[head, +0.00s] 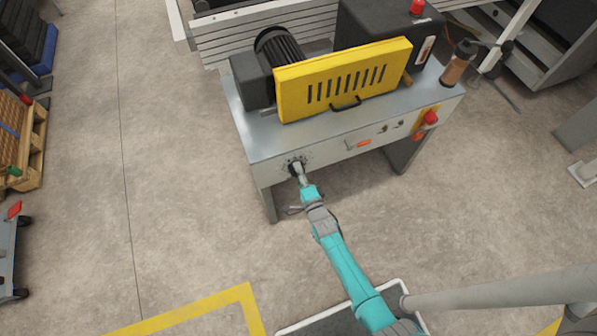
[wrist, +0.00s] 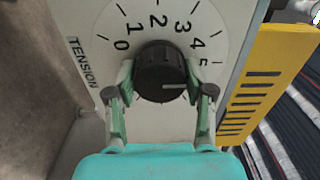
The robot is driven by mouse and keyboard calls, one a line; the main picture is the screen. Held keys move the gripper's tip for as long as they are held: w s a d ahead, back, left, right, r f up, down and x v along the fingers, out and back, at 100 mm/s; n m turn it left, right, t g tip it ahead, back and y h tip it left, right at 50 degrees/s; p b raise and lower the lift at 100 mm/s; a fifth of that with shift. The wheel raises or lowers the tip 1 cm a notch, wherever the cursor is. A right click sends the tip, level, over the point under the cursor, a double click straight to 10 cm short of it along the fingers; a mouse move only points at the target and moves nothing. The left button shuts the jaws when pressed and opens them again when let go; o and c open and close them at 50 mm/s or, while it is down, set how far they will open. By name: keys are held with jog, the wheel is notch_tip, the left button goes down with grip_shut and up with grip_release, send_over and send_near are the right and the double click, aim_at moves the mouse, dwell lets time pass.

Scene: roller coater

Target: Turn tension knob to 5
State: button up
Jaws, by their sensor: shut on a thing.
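The tension knob (wrist: 160,68) is black and round, with a white pointer line on its face. It sits on a white dial (wrist: 105,22) marked 0 to 5, beside the word TENSION. The pointer line runs to the right in the wrist view, to the side of the 5, a little lower in the picture than that numeral. My gripper (wrist: 159,84) is shut on the knob, one finger on each side. In the head view my gripper (head: 299,173) meets the machine's front panel near its left end, where it hides most of the knob.
The roller coater (head: 238,133) has a yellow slotted guard (head: 343,78) on top. An orange switch (head: 358,144), small knobs and a red emergency button (head: 430,118) sit further right on its front panel.

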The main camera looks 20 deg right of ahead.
dwell(0.4)
jog(key=o, duration=1.2)
jog(key=shift+c, duration=0.2)
jog(key=shift+s, duration=0.1)
jog(key=s, duration=1.2)
